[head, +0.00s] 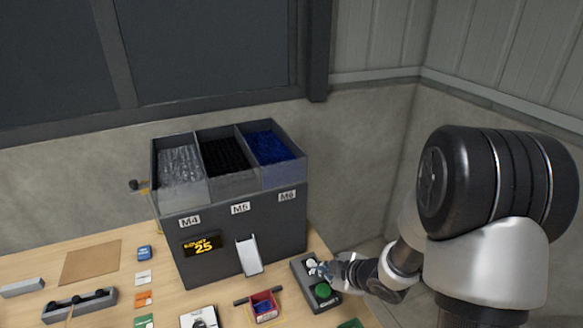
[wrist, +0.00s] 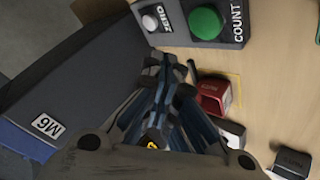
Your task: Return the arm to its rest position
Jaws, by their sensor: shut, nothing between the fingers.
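My gripper (head: 320,268) is shut and empty at the right of the bench. In the head view its fingertips overlap the control box (head: 325,305), beside the white button (head: 312,261) and above the green button (head: 322,290). In the wrist view my gripper (wrist: 165,68) points toward the box's lower edge, with the white ZERO button (wrist: 150,23) and green COUNT button (wrist: 206,22) clear of the fingers. I cannot tell the exact height above the box. My arm rises from the gripper to the right side of the head view.
A dark feeder (head: 225,225) with hoppers M4, M5, M6 and a display reading 25 stands left of my gripper. Its chute (head: 249,255) faces a red bin (head: 265,300) holding blue pieces. Cards and a small rack (head: 80,303) lie further left. Open air lies above the box.

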